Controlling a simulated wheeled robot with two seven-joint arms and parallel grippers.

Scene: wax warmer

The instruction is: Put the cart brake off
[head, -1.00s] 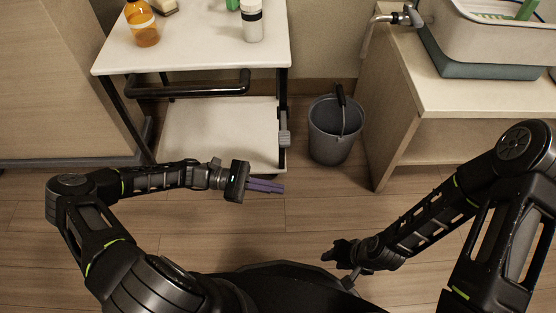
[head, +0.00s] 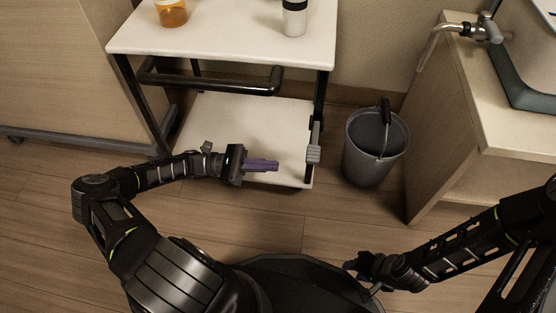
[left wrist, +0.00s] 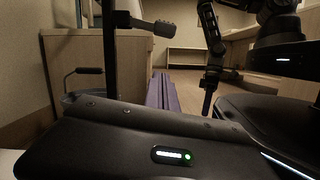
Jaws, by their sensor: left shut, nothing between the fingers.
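The cart (head: 125,42) has a white top, a black push bar and a white lower shelf (head: 215,115). Its brake, a grey pedal (head: 313,152), sits by the right front leg. My left gripper (head: 276,166) has purple fingers, shut and empty, pointing right over the front of the lower shelf. The fingertips are left of the pedal and slightly lower in the picture, apart from it. My right gripper (head: 352,266) hangs low at the front, away from the cart; its fingers are unclear.
A grey bucket (head: 365,160) stands on the floor right of the pedal. A wooden counter (head: 440,130) with a tap (head: 480,28) is further right. An orange bottle (head: 171,13) and a white bottle (head: 294,18) stand on the cart top.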

